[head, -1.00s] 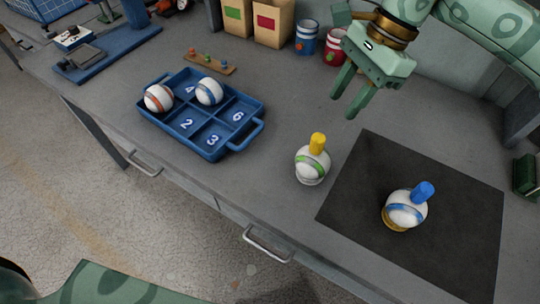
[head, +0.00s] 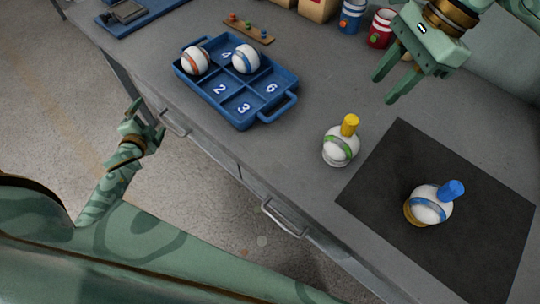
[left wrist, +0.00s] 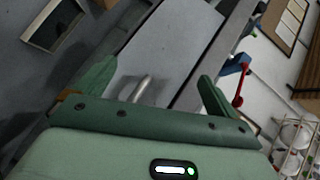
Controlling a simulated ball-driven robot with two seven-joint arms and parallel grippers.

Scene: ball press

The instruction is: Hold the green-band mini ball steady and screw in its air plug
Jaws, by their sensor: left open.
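The green-band mini ball (head: 337,152) is white with a green stripe and sits upright on the grey bench. A yellow plug (head: 350,124) stands in its top, tilted slightly right; whether it is fully seated I cannot tell. My right gripper (head: 384,89) is open and empty, above the bench, up and right of the ball and apart from it. My left gripper (head: 149,119) is open and empty, off the bench's front edge, far left of the ball. Its fingers also show spread in the left wrist view (left wrist: 150,75), with no ball between them.
A blue-band ball (head: 425,204) with a blue plug (head: 452,190) sits on a gold ring on the dark mat (head: 480,205). A blue tray (head: 240,122) holds two balls. Drawer handles (head: 284,218) jut from the bench front. Striped cups (head: 352,15) stand behind.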

